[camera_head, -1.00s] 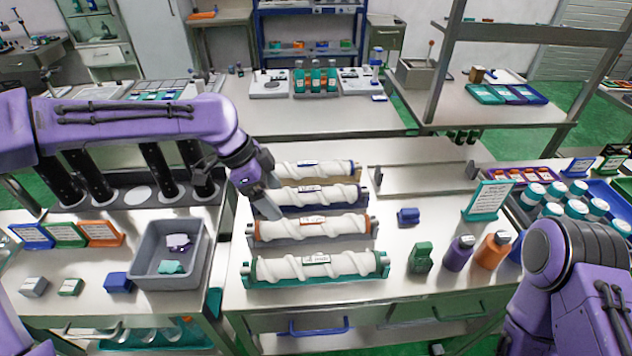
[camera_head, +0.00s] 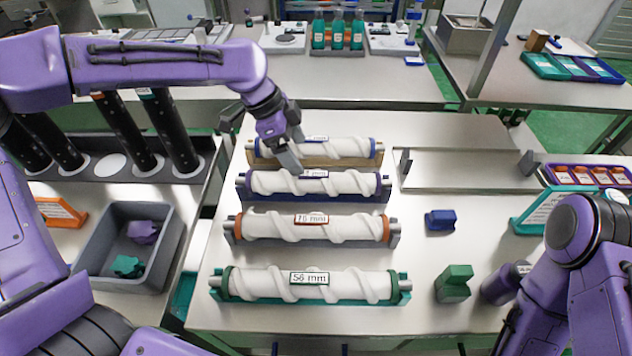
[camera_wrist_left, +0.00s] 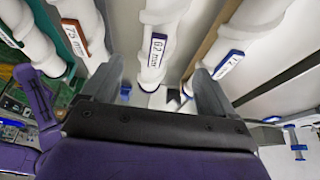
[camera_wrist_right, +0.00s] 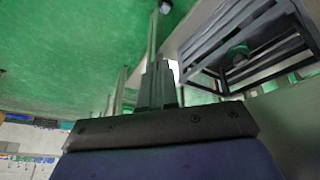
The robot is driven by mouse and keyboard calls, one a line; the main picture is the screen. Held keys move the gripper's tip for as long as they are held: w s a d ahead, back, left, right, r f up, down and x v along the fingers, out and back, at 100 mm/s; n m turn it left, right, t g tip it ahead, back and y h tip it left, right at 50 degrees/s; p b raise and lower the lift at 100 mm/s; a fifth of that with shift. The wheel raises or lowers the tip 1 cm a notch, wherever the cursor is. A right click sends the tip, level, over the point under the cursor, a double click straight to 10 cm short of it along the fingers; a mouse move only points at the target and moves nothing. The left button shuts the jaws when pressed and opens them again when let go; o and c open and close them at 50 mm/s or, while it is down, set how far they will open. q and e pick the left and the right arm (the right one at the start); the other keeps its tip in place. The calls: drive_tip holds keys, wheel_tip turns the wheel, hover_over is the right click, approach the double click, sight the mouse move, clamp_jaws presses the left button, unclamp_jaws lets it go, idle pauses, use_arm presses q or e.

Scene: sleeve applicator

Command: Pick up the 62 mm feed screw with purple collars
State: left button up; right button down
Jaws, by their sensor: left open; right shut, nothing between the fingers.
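The 62 mm feed screw (camera_head: 345,186) is white with purple collars and lies in a dark purple cradle, second row from the back. It also shows in the left wrist view (camera_wrist_left: 160,25), with its label readable. My left gripper (camera_head: 292,158) is open above the back edge of this screw, left of its middle. In the left wrist view the screw appears between the two spread fingers (camera_wrist_left: 158,90); I cannot tell the height gap. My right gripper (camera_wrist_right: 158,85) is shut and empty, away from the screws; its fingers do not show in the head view.
A blue-collared screw (camera_head: 345,148) lies just behind, close to my left fingers. Orange-collared (camera_head: 350,227) and green-collared (camera_head: 345,284) screws lie in front. A grey bin (camera_head: 165,275) stands left. A blue block (camera_head: 440,220) and green block (camera_head: 454,283) stand right.

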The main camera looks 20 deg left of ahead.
sight(308, 174)
use_arm(q)
drive_tip(key=x, duration=0.5)
drive_tip(key=p+x, duration=0.1)
drive_tip(key=x, duration=0.4)
drive_tip(key=shift+s+a, duration=0.2)
drive_tip(key=shift+r, duration=0.1)
clamp_jaws()
